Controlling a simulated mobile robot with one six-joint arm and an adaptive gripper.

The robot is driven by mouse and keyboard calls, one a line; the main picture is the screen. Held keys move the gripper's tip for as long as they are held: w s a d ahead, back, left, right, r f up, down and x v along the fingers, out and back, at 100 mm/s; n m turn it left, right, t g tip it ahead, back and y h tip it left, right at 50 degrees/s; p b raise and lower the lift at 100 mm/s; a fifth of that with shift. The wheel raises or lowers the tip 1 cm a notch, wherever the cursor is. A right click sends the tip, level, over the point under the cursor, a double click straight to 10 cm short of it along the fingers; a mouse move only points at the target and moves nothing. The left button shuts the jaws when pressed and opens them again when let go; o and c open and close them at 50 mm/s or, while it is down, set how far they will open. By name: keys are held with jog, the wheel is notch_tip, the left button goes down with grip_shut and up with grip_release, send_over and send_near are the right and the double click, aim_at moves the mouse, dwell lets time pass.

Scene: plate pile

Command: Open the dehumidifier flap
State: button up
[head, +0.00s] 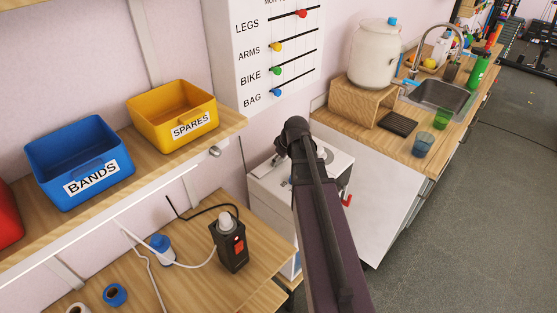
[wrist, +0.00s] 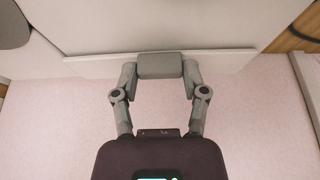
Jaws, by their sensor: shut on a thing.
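In the wrist view, my gripper (wrist: 161,70) has its two fingers closed on the sides of a grey rounded block (wrist: 160,58). The block lies against the edge of a long pale panel (wrist: 225,60), which looks like the flap. In the head view, a white box-shaped unit (head: 270,188), which looks like the dehumidifier, stands below the wall chart. I cannot tell how far the flap is open.
A wooden bench with a black-and-red device (head: 231,246) and cables is at the lower left. Above it, a shelf holds a blue bin (head: 78,163) and a yellow bin (head: 172,115). A sink counter (head: 400,137) stands at the right, beside open grey floor (head: 480,220).

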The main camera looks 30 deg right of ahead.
jog(key=shift+w+a+r+g+h+p, duration=0.1)
jog(key=shift+w+r+g+h+p, duration=0.25)
jog(key=shift+r+g+p, duration=0.35)
jog(key=shift+w+a+g+p, duration=0.1)
jog(key=shift+w+g+p, duration=0.1)
jog(key=shift+g+p, duration=0.5)
jog(key=shift+f, duration=0.1)
jog(key=shift+s, duration=0.1)
jog(key=o, duration=1.2)
jog(key=shift+c, duration=0.2)
jog(key=shift+h, duration=0.25)
